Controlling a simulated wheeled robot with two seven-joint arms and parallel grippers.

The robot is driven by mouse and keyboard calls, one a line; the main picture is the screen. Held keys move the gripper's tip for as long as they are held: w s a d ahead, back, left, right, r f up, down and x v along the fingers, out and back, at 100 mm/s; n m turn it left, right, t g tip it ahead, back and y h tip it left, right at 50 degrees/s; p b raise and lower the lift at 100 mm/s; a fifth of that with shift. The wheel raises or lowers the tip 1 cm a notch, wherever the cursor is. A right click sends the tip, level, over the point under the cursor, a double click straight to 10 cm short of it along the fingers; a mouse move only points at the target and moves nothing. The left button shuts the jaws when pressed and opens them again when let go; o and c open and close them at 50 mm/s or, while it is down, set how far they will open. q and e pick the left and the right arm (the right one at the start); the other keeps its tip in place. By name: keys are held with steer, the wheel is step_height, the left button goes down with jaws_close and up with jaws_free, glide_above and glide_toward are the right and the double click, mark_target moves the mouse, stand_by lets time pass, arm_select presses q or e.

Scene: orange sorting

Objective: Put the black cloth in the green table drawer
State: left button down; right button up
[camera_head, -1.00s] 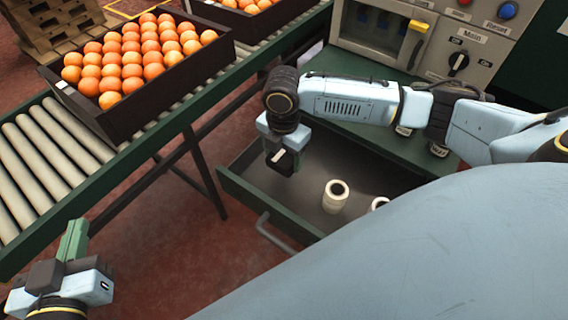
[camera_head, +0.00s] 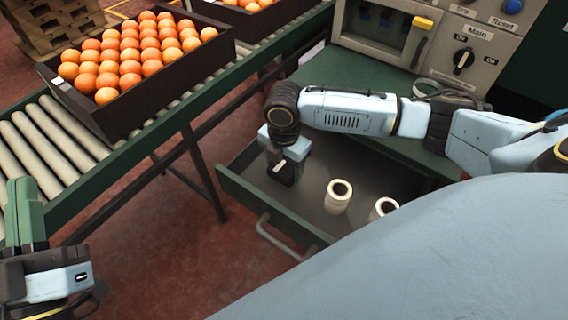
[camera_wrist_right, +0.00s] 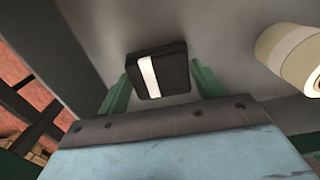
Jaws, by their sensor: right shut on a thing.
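The black cloth (camera_head: 284,174) is a small folded dark block with a white band. My right gripper (camera_head: 286,160) is shut on it and points down inside the open drawer, near its left end. In the right wrist view the cloth (camera_wrist_right: 178,74) sits between the green fingers of my right gripper (camera_wrist_right: 160,85), close over the grey drawer floor. Whether it touches the floor is hard to tell. The green table drawer (camera_head: 258,208) is pulled out, its handle facing the front. My left gripper (camera_head: 22,195) is at the left edge, away from the drawer; its finger gap is unclear.
Two pale rolls stand in the drawer: one (camera_head: 337,198) right of my right gripper, another (camera_head: 383,208) further right. A crate of oranges (camera_head: 120,115) rests on the roller conveyor (camera_head: 50,135) at the left. The control panel (camera_head: 470,50) stands behind the green tabletop.

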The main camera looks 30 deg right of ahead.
steer(key=o, duration=0.6)
steer(key=shift+f, duration=0.15)
steer(key=o, duration=0.5)
steer(key=shift+c, duration=0.2)
